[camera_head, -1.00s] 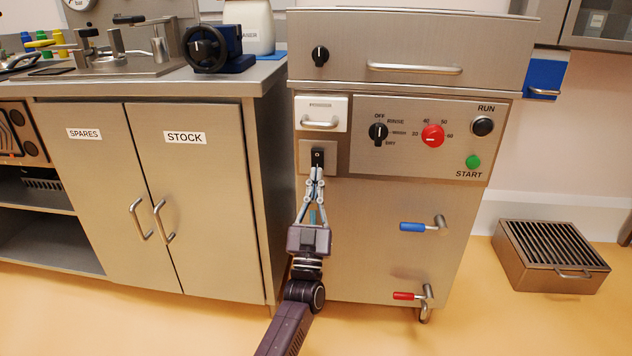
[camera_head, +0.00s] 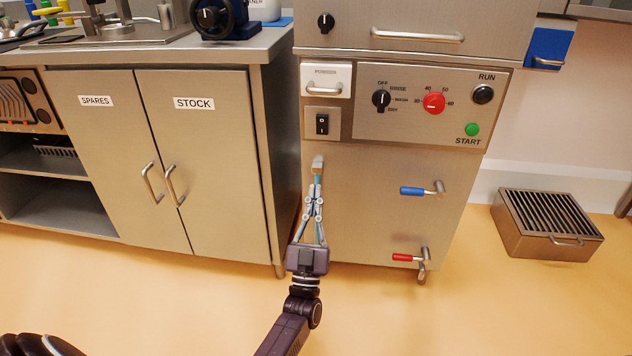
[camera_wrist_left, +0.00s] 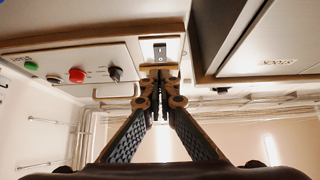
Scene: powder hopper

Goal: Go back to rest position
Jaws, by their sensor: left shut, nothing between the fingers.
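My left gripper (camera_head: 317,170) is in front of the steel machine's front panel (camera_head: 375,225), just below the black rocker switch (camera_head: 322,124). Its fingers are closed together with nothing between them. I cannot tell whether the tips touch the panel. In the left wrist view the closed fingertips (camera_wrist_left: 160,74) point toward the switch plate (camera_wrist_left: 159,52). My right gripper is not in view.
The cabinet with SPARES and STOCK doors (camera_head: 205,215) stands close on the left. Blue (camera_head: 412,191) and red (camera_head: 403,257) valve handles stick out at the machine's lower right. A grated floor box (camera_head: 545,250) stands at right. The floor in front is clear.

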